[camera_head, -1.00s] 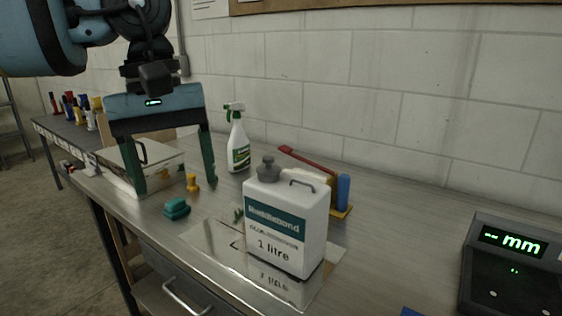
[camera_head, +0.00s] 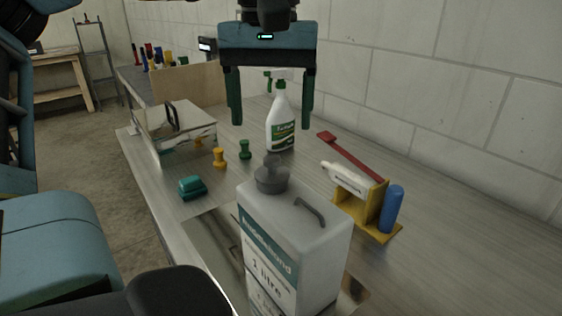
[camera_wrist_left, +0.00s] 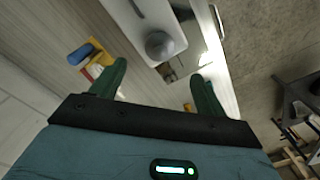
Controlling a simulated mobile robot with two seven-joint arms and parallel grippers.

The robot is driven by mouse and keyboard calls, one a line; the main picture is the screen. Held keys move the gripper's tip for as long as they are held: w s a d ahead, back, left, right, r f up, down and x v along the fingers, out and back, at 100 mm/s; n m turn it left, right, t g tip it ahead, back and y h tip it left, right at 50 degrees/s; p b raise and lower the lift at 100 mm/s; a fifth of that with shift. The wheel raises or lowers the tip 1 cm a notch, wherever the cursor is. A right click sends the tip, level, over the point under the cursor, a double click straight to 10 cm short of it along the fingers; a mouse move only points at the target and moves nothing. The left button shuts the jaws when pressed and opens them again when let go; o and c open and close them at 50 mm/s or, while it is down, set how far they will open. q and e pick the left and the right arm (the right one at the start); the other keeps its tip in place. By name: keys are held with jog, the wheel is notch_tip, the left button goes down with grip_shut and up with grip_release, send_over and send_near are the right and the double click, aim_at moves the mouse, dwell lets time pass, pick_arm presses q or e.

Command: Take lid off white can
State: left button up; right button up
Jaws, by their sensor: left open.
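The white can (camera_head: 315,240) with a green label reading "1 litre" stands upright on the bench at the front centre of the head view. Its grey lid (camera_head: 271,176) is on the top at the left, beside a grey handle. My left gripper (camera_head: 271,124) is open and empty, fingers pointing down. In the head view it appears above and behind the can, in front of the spray bottle. In the left wrist view the lid (camera_wrist_left: 160,46) lies ahead of and roughly between the open fingertips (camera_wrist_left: 159,72), apart from them. My right gripper is out of view.
A spray bottle (camera_head: 281,124) stands behind the can. A yellow holder (camera_head: 374,220) with a blue cylinder (camera_head: 392,208) is to its right. A teal block (camera_head: 191,187), small yellow (camera_head: 219,158) and green (camera_head: 245,149) pieces and a metal box (camera_head: 172,137) are left.

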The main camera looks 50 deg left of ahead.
aim_at(272, 157)
pick_arm(q)
jog(key=shift+d+f, duration=0.15)
jog(key=shift+f, duration=3.7)
jog(key=c, duration=1.1)
